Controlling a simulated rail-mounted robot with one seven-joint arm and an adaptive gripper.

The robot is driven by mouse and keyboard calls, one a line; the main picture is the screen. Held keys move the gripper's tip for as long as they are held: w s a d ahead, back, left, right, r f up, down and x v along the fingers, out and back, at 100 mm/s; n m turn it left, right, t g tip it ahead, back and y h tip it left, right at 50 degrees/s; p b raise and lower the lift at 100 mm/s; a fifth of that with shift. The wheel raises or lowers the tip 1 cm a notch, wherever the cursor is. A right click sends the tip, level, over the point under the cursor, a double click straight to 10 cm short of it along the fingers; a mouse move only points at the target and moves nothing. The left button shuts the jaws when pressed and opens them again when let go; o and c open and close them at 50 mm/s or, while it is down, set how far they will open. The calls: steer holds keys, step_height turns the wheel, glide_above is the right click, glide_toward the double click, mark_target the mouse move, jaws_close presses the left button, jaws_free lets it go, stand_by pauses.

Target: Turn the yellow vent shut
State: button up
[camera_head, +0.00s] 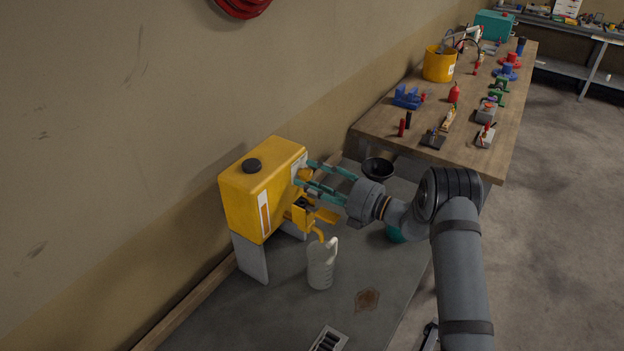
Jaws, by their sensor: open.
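A yellow tank (243,196) with a black cap on top stands on grey legs by the wall. The yellow vent (304,174) appears as a small yellow piece on the upper part of the tank's right-hand face. My gripper (307,173) reaches in from the right, its teal fingers open and spread around the vent. I cannot tell whether they touch it. The vent is partly hidden by the fingers, and its turn position cannot be read. Below it, a yellow tap (299,216) with a lever and a down-turned spout sticks out.
A whitish jug (320,267) stands under the spout. A black funnel (378,169) is behind my gripper. A floor grate (328,340) and a brown stain (367,299) lie in front. A wooden workbench (387,118) with many tools stands at the back right.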

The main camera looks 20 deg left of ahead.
steer(key=v, duration=1.2)
steer(key=shift+a+f, duration=0.1)
steer(key=shift+a, duration=0.05)
steer(key=x, duration=1.2)
steer(key=shift+w, duration=0.1)
